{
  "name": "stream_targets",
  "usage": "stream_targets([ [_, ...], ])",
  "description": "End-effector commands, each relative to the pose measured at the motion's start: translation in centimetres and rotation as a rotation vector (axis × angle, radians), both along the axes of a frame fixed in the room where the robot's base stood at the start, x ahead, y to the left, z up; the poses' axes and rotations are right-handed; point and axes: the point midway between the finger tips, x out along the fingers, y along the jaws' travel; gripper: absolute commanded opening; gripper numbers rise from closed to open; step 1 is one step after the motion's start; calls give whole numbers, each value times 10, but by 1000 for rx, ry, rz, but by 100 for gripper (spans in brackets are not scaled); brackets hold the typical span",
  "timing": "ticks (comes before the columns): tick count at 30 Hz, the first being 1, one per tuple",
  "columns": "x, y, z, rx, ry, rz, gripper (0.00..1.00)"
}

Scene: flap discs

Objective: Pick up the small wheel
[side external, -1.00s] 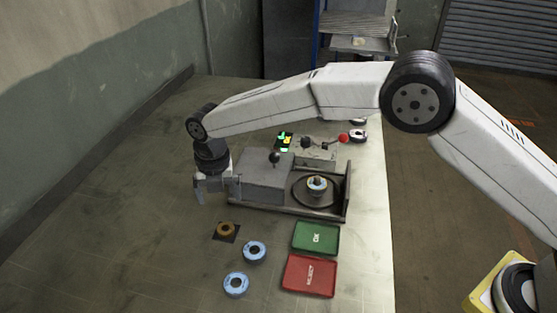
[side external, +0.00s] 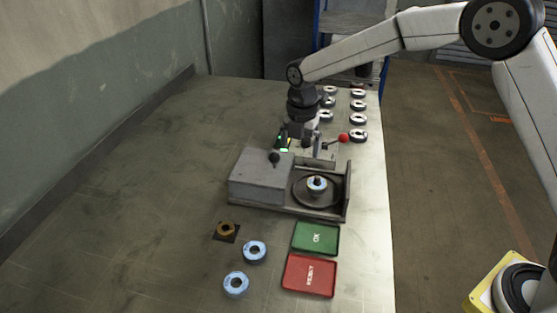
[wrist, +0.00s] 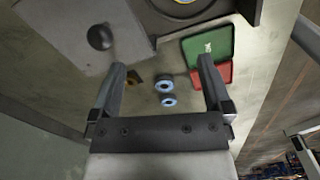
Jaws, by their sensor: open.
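A small brown-orange wheel (side external: 226,230) lies on a dark square at the front left of the table; part of it shows in the wrist view (wrist: 134,79). Two blue-faced wheels lie to its right, one higher (side external: 255,251) and one lower (side external: 236,284). Another wheel (side external: 317,184) sits on the round plate of the grey machine. I cannot tell for certain which is the small wheel. My gripper (wrist: 162,63) is open, with nothing between its fingers. In the side view it is behind the machine, partly hidden, apart from the front wheels.
The grey machine (side external: 262,180) has a black knob and a red-ball lever (side external: 343,137). A green OK tray (side external: 316,238) and a red REJECT tray (side external: 309,276) lie in front. The table's left is clear.

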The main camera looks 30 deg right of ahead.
Motion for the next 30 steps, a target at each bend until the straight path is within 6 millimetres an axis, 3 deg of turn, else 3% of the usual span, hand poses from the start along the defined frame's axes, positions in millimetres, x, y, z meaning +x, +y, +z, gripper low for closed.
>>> stream_targets([
  [9, -16, -50, 0, 0, 0, -157, 100],
  [19, -16, -49, -44, -1, 3, -153, 100],
  [30, -16, -49, -55, 0, 1, -152, 100],
])
